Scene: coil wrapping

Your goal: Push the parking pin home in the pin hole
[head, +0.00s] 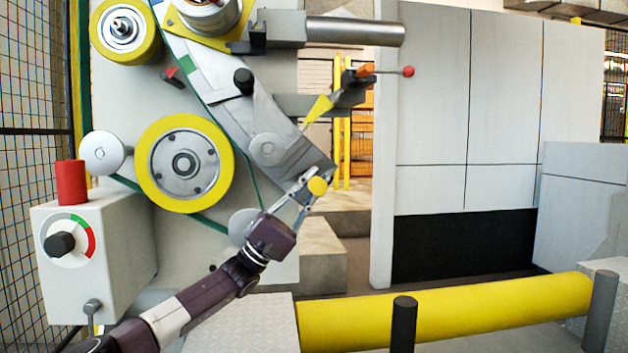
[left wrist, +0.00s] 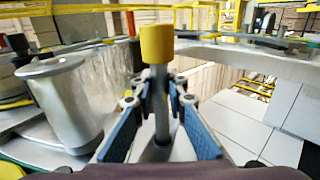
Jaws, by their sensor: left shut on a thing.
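The parking pin has a yellow cap (head: 317,186) and a grey shaft. It stands at the lower end of the grey swing arm (head: 228,112). In the left wrist view the yellow cap (left wrist: 157,45) is upright and above the fingers, with the shaft (left wrist: 161,110) between them. My left gripper (head: 307,190) is shut on the pin below its cap. The shaft's lower end meets a grey part low in the wrist view. The pin hole itself is hidden, so I cannot tell how deep the pin sits. My right gripper is not in view.
A yellow-rimmed wheel (head: 218,166) and pale rollers (head: 103,152) stand left of the arm. A control box (head: 92,258) with a red cap and dial is at lower left. A yellow barrier tube (head: 450,312) crosses the front right. A grey roller (left wrist: 66,100) is close by on the left.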

